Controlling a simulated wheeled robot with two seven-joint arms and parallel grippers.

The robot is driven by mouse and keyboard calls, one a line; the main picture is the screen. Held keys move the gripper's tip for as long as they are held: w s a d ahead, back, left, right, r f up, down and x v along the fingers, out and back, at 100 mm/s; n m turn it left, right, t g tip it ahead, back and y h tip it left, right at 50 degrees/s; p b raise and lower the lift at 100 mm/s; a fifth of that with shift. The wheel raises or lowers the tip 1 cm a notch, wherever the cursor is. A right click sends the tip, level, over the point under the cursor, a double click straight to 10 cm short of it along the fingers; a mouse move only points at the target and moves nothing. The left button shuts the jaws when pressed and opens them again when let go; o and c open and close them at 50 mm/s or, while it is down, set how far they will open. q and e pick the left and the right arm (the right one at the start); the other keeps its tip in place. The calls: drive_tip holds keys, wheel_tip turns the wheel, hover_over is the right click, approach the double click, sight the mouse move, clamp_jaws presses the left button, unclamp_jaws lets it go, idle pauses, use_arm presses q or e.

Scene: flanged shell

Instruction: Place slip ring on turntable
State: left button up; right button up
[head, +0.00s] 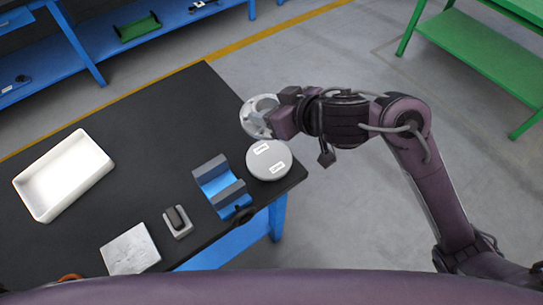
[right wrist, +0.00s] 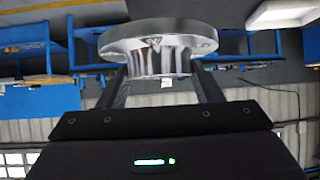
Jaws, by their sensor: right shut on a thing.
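The slip ring (head: 256,114), a silvery metal flanged piece with an open centre, is held by my right gripper (head: 277,117) above the table's right edge. In the right wrist view, the slip ring (right wrist: 160,42) sits between the two fingers, its wide flange facing away from the palm. The right gripper (right wrist: 163,82) is shut on it. The turntable (head: 269,160), a round light grey disc with two white labels, stands at the table's right corner. The slip ring is apart from it, beyond it in the head view. My left gripper is not in view.
On the black table (head: 130,120) are a white tray (head: 46,205), a blue cradle (head: 222,185), a small grey block with a dark top (head: 178,222) and a grey plate (head: 130,250). The far middle of the table is clear. A green bench (head: 480,55) stands at right.

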wheel_tip(320, 180, down, 11)
drive_tip(key=b, duration=0.5)
drive_tip(key=shift+f, duration=0.1)
drive_tip(key=shift+f+b, duration=1.05)
drive_tip(key=shift+f, duration=1.4)
drive_tip(key=shift+f, duration=0.1)
drive_tip(key=o, duration=1.3)
drive_tip(key=shift+f, duration=0.25)
drive_tip(key=o, duration=0.4)
drive_tip(key=shift+r, duration=0.3)
drive_tip(key=p+v, duration=0.2)
drive_tip(key=v, duration=1)
drive_tip(key=shift+p, duration=0.3)
